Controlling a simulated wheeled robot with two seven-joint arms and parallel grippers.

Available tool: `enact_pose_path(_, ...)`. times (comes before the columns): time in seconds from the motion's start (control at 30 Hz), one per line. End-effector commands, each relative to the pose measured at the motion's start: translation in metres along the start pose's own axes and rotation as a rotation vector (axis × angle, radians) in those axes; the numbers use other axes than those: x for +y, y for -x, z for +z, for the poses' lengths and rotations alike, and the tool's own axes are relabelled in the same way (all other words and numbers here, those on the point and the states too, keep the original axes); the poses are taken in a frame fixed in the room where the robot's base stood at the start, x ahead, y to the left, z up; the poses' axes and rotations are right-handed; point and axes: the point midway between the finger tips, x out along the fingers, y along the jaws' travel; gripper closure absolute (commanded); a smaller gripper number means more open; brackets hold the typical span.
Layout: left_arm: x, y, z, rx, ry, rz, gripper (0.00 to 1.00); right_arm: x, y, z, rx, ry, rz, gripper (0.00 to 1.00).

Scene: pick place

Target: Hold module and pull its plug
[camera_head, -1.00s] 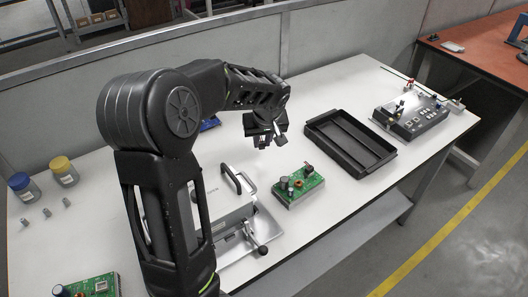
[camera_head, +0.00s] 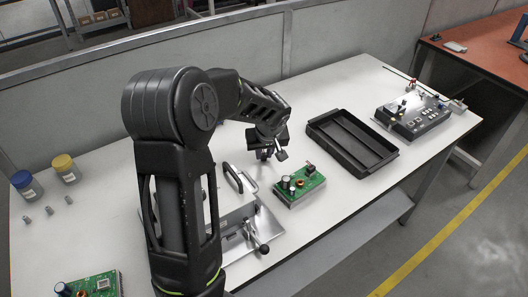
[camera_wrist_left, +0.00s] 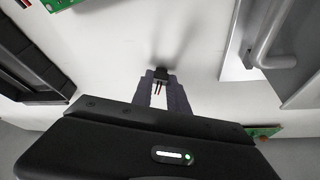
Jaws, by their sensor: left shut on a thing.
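My left gripper (camera_head: 268,155) is above the white table, just left of and behind a green circuit module (camera_head: 300,184) with capacitors and a copper coil. In the left wrist view, the gripper (camera_wrist_left: 161,77) is shut on a small black plug (camera_wrist_left: 163,76) with red and dark wires running back between the fingers. The plug appears apart from the module, whose green edge (camera_wrist_left: 60,4) shows at the top left. A second green board (camera_head: 95,285) lies at the table's lower left, partly cut off. My right gripper is not in view.
A black divided tray (camera_head: 388,158) lies right of the module. A grey panel device (camera_head: 418,118) stands at the far right. A metal fixture with a handle (camera_head: 262,222) lies left of the module, partly behind my arm. Two jars (camera_head: 65,170) stand at the left.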

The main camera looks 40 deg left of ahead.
Motion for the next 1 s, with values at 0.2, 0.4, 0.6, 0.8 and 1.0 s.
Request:
enact_pose_path(0.2,0.000,-0.003,0.001,0.000,0.000,0.000,0.77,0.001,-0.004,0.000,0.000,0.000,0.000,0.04)
enact_pose_path(0.4,0.000,-0.002,0.001,0.000,0.000,0.000,0.61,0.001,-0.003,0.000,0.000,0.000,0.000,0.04)
enact_pose_path(0.6,0.000,-0.002,0.001,0.000,0.000,0.000,0.59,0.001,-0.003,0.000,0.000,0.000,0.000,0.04)
enact_pose_path(0.8,0.000,0.002,-0.001,0.000,0.000,0.000,0.59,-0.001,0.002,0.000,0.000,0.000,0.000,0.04)
enact_pose_path(1.0,0.001,0.027,-0.001,0.003,0.000,0.003,0.59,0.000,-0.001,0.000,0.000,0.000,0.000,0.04)
